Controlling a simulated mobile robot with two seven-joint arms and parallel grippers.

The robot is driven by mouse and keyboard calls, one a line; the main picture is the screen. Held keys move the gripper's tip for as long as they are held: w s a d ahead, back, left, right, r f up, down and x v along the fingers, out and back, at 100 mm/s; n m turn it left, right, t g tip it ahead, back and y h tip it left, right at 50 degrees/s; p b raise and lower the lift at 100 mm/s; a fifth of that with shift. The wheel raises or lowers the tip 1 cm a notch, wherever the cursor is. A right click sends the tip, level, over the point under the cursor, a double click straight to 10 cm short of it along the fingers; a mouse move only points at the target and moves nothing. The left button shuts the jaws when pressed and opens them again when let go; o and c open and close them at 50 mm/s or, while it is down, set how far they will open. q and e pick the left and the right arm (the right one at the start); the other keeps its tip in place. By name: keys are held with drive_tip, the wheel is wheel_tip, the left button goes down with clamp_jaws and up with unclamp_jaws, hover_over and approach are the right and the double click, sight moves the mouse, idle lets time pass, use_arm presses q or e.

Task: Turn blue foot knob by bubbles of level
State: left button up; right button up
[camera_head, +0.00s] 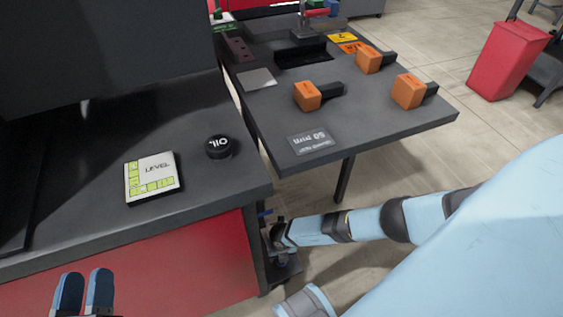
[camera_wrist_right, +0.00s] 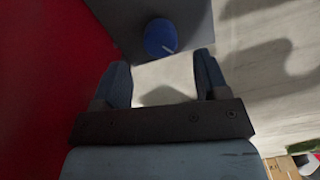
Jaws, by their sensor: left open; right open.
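The blue foot knob (camera_wrist_right: 160,38), round with a pale line mark, shows in the right wrist view against a dark plate. My right gripper (camera_wrist_right: 161,70) is open, and the knob lies just beyond its fingertips, roughly in line with the gap. In the head view my right gripper (camera_head: 280,240) is low beside the red cabinet's right corner, partly hidden. The level (camera_head: 157,168), a white square labelled LEVEL with yellow-green vials on two edges, lies on the dark top. Its bubbles are too small to read. My left gripper (camera_head: 84,290) is open and empty at the bottom left.
A black OIL cap (camera_head: 218,146) stands right of the level. The red cabinet front (camera_head: 180,265) is close to my right gripper. A dark table (camera_head: 375,140) behind carries several orange-ended blocks. A red bin (camera_head: 507,62) stands at the back right.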

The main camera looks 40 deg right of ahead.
use_arm(q)
drive_tip(key=f+p, duration=0.1)
drive_tip(key=a+f+g+y+p, duration=0.1)
drive_tip(key=f, duration=0.1)
drive_tip(key=a+f+g+y+p, duration=0.1)
drive_tip(key=shift+a+f, duration=0.15)
use_arm(e)
wheel_tip(320, 180, up, 9)
drive_tip(key=shift+f, duration=0.2)
drive_tip(key=shift+s, duration=0.15)
